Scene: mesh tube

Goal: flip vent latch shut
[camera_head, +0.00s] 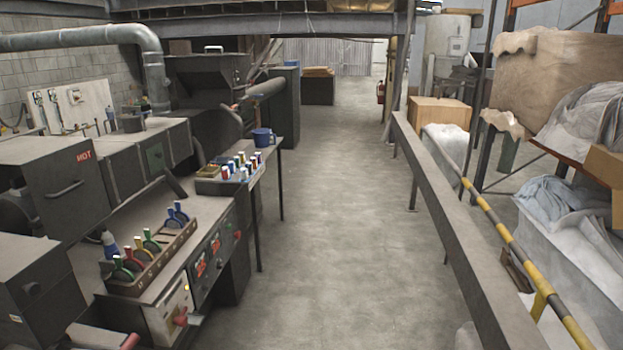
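No part can be told with certainty as the vent latch. Possible parts are a red knob (181,318) on the pale front panel (165,312) of the left bench, and a dark slanted lever (176,187) on the bench's far part. A grey box marked HOT (70,185) with a bar handle (66,190) stands at the left. Whether any latch is open or shut is too small to see.
A clear concrete aisle (330,230) runs down the middle. A long grey rail (445,215) and a yellow-black bar (515,250) line the right.

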